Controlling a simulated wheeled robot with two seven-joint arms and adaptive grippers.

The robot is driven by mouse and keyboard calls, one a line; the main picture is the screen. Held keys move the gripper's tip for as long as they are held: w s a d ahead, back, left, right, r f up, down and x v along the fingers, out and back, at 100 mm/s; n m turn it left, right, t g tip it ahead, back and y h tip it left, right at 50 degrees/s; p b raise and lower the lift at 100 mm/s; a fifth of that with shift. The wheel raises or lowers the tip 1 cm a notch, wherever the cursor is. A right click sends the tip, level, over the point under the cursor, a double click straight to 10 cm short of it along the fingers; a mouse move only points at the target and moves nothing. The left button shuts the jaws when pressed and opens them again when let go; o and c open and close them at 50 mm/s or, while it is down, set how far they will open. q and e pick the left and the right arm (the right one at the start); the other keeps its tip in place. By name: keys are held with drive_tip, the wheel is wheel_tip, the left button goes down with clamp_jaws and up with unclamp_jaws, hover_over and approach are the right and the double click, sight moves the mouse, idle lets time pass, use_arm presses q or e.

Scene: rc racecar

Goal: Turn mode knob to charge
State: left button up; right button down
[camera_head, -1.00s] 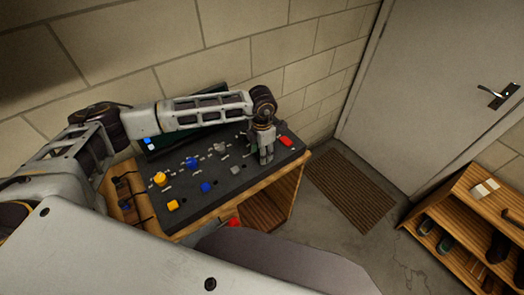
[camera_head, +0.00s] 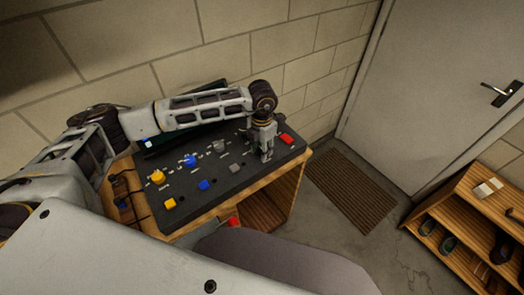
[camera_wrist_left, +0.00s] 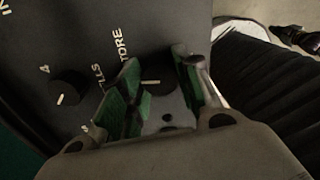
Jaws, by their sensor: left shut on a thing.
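A dark control panel (camera_head: 222,182) lies on a wooden bench beside the wall. My left gripper (camera_head: 266,156) points down at the panel's right end. In the left wrist view the gripper (camera_wrist_left: 158,88) has its green-padded fingers on both sides of a dark round knob (camera_wrist_left: 154,80) and is shut on it. The fingers hide part of this knob and of the lettering around it. I cannot read a charge label. Another dark knob (camera_wrist_left: 67,90) with a pale pointer line sits to the left, near a printed 4. My right gripper is not in view.
The panel also carries a yellow knob (camera_head: 158,176), a blue knob (camera_head: 190,160), a grey knob (camera_head: 219,146), coloured buttons and a red part (camera_head: 286,139) just right of my gripper. The wall is close behind. A floor mat (camera_head: 349,190) and shoe shelf (camera_head: 470,225) are to the right.

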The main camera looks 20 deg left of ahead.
use_arm(q)
drive_tip(key=n+b, duration=0.2)
drive_tip(key=n, duration=0.1)
drive_tip(key=shift+f, duration=0.1)
drive_tip(key=shift+n+b, duration=0.7)
drive_tip(key=shift+n, duration=0.5)
drive_tip(key=o, duration=1)
